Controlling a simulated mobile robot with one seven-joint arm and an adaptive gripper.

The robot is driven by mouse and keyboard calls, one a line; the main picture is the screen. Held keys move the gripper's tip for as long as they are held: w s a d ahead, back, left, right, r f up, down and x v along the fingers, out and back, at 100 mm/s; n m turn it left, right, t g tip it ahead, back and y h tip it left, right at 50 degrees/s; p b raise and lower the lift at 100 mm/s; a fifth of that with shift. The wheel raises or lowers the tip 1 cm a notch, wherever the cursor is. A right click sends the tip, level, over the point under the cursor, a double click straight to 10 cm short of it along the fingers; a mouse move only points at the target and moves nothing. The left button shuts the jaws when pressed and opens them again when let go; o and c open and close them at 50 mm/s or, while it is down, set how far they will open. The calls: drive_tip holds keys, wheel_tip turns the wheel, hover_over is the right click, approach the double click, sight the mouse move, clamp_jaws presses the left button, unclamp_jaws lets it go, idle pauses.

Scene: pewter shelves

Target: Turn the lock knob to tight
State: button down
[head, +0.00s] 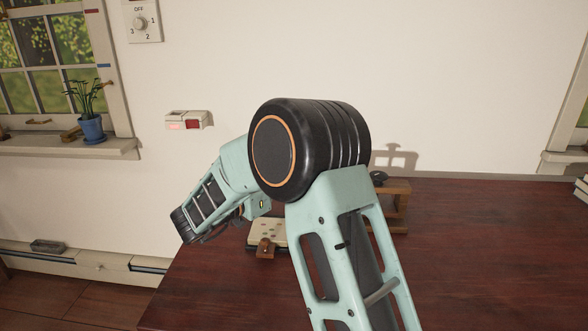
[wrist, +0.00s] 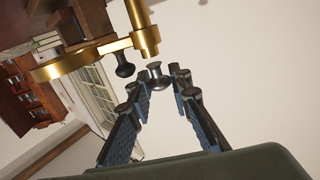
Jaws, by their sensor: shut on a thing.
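In the wrist view a small black knob (wrist: 155,69) with a flared end sits between the fingertips of my gripper (wrist: 158,80). The two fingers close in on it from both sides. A second black knob (wrist: 124,63) is just left of it, outside the fingers, near a brass post (wrist: 146,38) and a brass arm with a round end (wrist: 75,66). I cannot tell which knob is the lock knob, and no tight marking is readable. In the head view my arm hides the gripper and both knobs.
In the head view a dark red wooden table (head: 480,240) has clear room on its right. A wooden stand (head: 397,205) is partly behind my arm. A wall dial (head: 140,22) is at upper left.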

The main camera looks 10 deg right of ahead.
drive_tip(key=shift+m+g+h, duration=0.4)
drive_tip(key=shift+m+g, duration=0.1)
drive_tip(key=shift+g, duration=0.2)
drive_tip(key=c, duration=1.7)
unclamp_jaws()
drive_tip(key=shift+c, duration=0.2)
drive_tip(key=v, duration=1.2)
drive_tip(key=shift+w, duration=0.1)
